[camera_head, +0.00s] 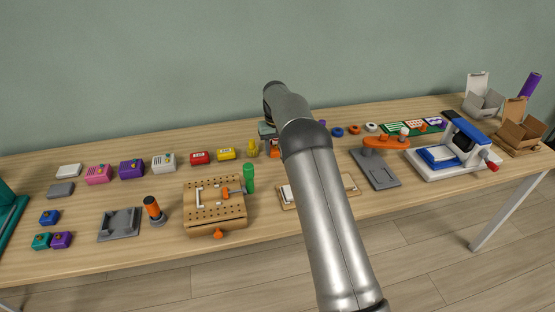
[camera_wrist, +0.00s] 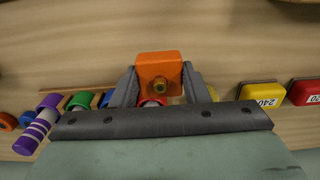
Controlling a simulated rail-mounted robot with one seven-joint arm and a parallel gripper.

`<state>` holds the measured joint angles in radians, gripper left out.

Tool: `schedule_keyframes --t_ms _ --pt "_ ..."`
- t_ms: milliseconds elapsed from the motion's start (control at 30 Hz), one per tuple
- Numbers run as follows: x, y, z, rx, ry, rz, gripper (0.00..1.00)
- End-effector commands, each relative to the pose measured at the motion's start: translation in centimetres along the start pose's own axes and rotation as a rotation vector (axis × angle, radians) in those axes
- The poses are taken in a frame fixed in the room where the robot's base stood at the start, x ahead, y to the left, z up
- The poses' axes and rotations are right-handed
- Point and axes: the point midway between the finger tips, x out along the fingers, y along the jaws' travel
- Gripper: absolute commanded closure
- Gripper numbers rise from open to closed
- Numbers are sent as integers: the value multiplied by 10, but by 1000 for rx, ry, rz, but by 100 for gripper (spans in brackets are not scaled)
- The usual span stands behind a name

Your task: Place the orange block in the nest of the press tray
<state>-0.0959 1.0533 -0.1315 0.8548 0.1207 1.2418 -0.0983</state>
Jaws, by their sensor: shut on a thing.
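In the wrist view my gripper (camera_wrist: 160,82) is shut on the orange block (camera_wrist: 150,60), with a finger on each side. The block has a round brass-coloured part on its facing side. In the head view an orange patch (camera_head: 274,149), likely this block, shows beside my arm at the back of the table; my arm hides most of the gripper. I cannot tell for sure which fixture is the press tray. Candidates are the grey plate (camera_head: 384,180) under an orange lever, the white-and-blue press (camera_head: 437,156) at right, and the grey fixture (camera_head: 119,224) at left.
A pegboard box (camera_head: 214,212) and green cylinder (camera_head: 249,178) stand left of my arm. Red (camera_head: 200,158) and yellow (camera_head: 226,154) blocks line the back. A wooden-edged tray (camera_head: 345,184) is partly behind my arm. Open cartons (camera_head: 520,136) stand far right. The front left has bare table.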

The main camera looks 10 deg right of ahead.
Motion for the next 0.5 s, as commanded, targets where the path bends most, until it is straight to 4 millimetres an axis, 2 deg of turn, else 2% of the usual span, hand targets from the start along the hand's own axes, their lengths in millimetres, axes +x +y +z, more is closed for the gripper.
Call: schedule_keyframes --t_ms 500 --pt "56 0 0 1 1 0 82"
